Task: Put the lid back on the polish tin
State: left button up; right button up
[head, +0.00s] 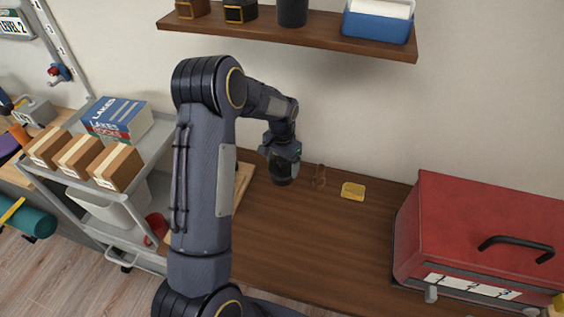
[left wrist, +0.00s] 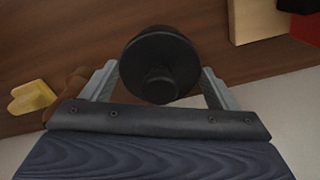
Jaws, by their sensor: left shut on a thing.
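My left gripper (head: 284,160) points down over the brown desk, at its back near the wall. It is shut on a black round lid with a small knob (left wrist: 160,58), which sits between the two fingers in the left wrist view. In the head view the dark piece (head: 282,180) shows just below the fingers, low over the desktop. I cannot tell whether it touches anything beneath. The polish tin is not clearly seen; it may be hidden under the lid. My right gripper is not in view.
A small brown object (head: 319,176) stands right beside the gripper, with a yellow block (head: 353,191) further right. A wooden board (head: 243,180) lies left, partly behind my arm. A red toolbox (head: 480,230) fills the right. A shelf (head: 290,33) hangs above. The desk's middle is clear.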

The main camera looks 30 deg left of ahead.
dwell(0.9)
pick_arm(q)
jog(key=o, duration=0.9)
jog(key=shift+r+p, duration=2.3)
jog(key=shift+r, duration=1.15)
grip_shut()
